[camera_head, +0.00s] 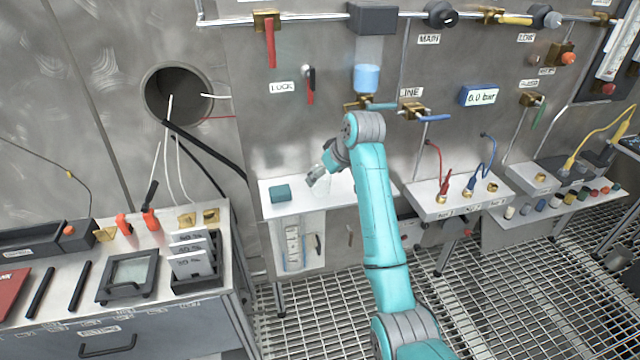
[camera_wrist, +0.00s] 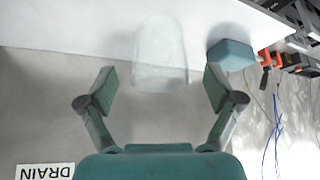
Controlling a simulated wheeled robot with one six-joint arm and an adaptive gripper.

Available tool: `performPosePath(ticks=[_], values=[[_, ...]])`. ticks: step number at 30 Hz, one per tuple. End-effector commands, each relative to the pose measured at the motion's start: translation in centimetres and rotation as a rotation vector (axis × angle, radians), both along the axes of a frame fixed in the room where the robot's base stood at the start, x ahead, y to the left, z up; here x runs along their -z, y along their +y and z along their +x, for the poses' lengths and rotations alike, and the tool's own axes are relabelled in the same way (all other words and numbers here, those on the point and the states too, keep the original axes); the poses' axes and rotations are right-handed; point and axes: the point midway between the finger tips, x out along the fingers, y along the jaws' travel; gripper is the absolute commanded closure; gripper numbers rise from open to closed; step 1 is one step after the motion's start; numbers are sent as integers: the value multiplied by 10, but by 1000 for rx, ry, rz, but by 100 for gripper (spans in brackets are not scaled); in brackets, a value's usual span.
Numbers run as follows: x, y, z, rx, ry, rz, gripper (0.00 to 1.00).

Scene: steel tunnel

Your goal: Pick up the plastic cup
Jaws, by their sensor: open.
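The plastic cup (camera_wrist: 160,55) is clear and pale. In the wrist view it stands at the edge of the white shelf (camera_wrist: 60,25), ahead of my gripper (camera_wrist: 160,84). My gripper is open, with one finger on each side of the cup's near end and a gap to it on both sides. In the head view my gripper (camera_head: 317,178) is low over the small white shelf (camera_head: 275,210). The cup (camera_head: 322,187) shows there only faintly beside the fingers, partly hidden by them.
A teal block (camera_head: 281,192) lies on the same shelf, left of my gripper; it also shows in the wrist view (camera_wrist: 231,54). A steel wall with valves and pipes rises behind. A workbench (camera_head: 130,310) is at left, and a white socket box (camera_head: 458,197) at right.

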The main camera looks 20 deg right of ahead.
Motion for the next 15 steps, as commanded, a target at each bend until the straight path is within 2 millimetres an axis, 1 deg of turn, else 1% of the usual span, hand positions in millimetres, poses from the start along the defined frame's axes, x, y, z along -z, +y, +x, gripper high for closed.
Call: performPosePath(ticks=[1,6,10,15], values=[[7,3,4,-1,4,0,9],[26,8,16,0,4,1,9],[32,9,20,-1,1,0,9],[33,9,20,-1,1,0,9]])
